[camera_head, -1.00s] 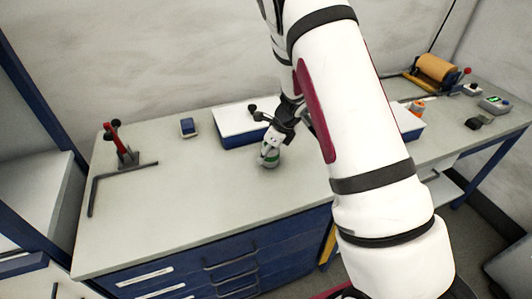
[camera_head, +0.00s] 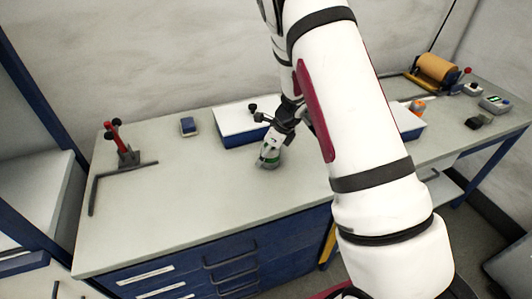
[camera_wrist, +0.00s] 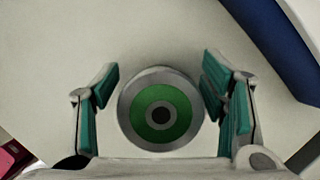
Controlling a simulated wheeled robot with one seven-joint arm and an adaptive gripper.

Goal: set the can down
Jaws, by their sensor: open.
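My gripper (camera_wrist: 160,95) is open, with one teal-padded finger on each side of the can and a gap showing at both sides. In the head view my gripper (camera_head: 270,147) is right at the can and partly hides it.
A blue box with a white top (camera_head: 240,124) stands just behind the can. A red clamp-like tool (camera_head: 122,146) and a dark L-shaped bar (camera_head: 95,190) lie to the left, near a small blue device (camera_head: 188,126). The bench (camera_head: 190,210) in front is clear.

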